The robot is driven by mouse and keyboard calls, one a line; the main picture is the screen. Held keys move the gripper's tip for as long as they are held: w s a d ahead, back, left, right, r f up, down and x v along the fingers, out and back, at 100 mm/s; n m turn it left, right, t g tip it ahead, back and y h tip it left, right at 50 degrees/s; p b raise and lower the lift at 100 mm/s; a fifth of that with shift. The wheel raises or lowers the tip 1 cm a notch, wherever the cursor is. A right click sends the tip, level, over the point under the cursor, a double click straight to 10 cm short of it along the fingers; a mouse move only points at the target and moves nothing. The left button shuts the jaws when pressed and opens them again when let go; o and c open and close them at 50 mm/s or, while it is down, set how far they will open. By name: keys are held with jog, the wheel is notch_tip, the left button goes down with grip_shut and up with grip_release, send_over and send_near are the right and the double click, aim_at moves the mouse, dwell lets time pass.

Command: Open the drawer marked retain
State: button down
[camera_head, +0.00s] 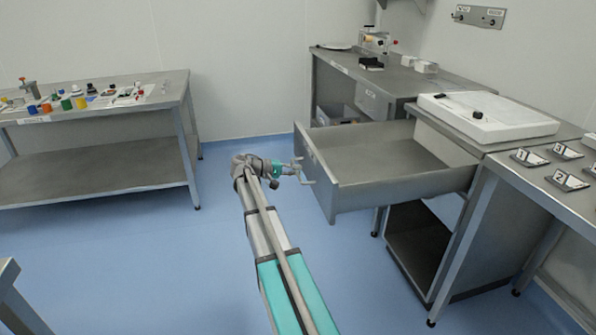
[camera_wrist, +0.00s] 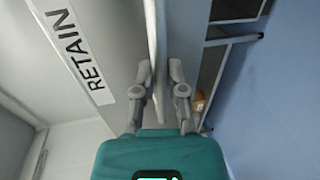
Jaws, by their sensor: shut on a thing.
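The drawer (camera_head: 400,192) is a grey metal box that stands far out from the bench, and its inside looks empty. Its front carries a white label reading RETAIN (camera_wrist: 80,52) in the wrist view. A bar handle (camera_wrist: 154,45) runs along that front. My gripper (camera_head: 300,171) is at the drawer's front, on its left side in the head view. In the wrist view its two fingers (camera_wrist: 160,76) lie on either side of the handle and are shut on it. The label cannot be read in the head view.
A white slab with a black item (camera_head: 487,117) sits on the bench above the drawer. Numbered black holders (camera_head: 566,180) stand at the right. A side table (camera_head: 110,108) with small coloured items is at the left. Blue floor is clear left of the drawer.

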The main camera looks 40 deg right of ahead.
jog(key=shift+w+d, duration=0.2)
jog(key=shift+w, duration=0.05)
jog(key=c, duration=0.7)
grip_release()
jog(key=shift+d, duration=0.1)
jog(key=shift+s, duration=0.2)
jog(key=shift+s, duration=0.1)
